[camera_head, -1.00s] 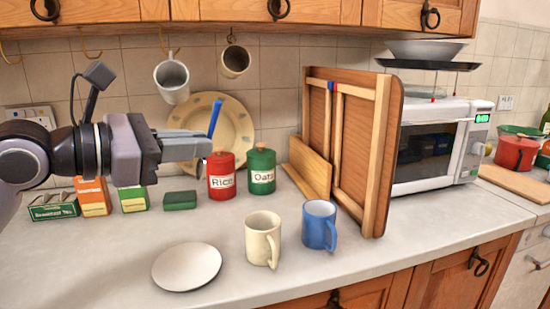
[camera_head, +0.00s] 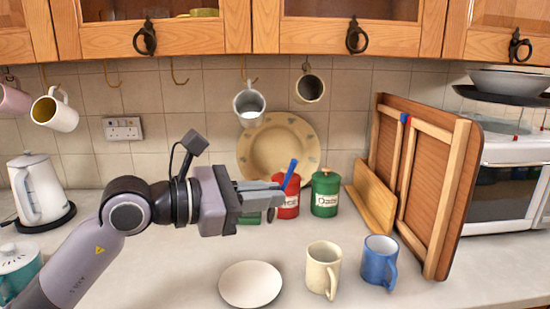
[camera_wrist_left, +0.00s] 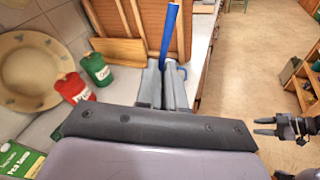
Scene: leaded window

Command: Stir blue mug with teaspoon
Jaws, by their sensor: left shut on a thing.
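My left gripper (camera_head: 280,192) is shut on the teaspoon (camera_head: 291,172), whose blue handle points up from the fingertips. The teaspoon also shows in the left wrist view (camera_wrist_left: 169,28); its bowl is hidden. The gripper is above the worktop, with the red jar behind it in the head view. The blue mug (camera_head: 380,262) stands upright on the worktop, to the right of and nearer than the gripper. In the left wrist view it is mostly hidden behind the fingers. My right gripper (camera_wrist_left: 266,126) shows at the right of the left wrist view, open and away from the worktop.
A cream mug (camera_head: 322,270) stands just left of the blue mug, with a white plate (camera_head: 250,285) further left. Red (camera_head: 288,207) and green (camera_head: 325,193) jars stand behind. A wooden framed panel (camera_head: 430,190) stands to the right. Mugs hang under the cupboards.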

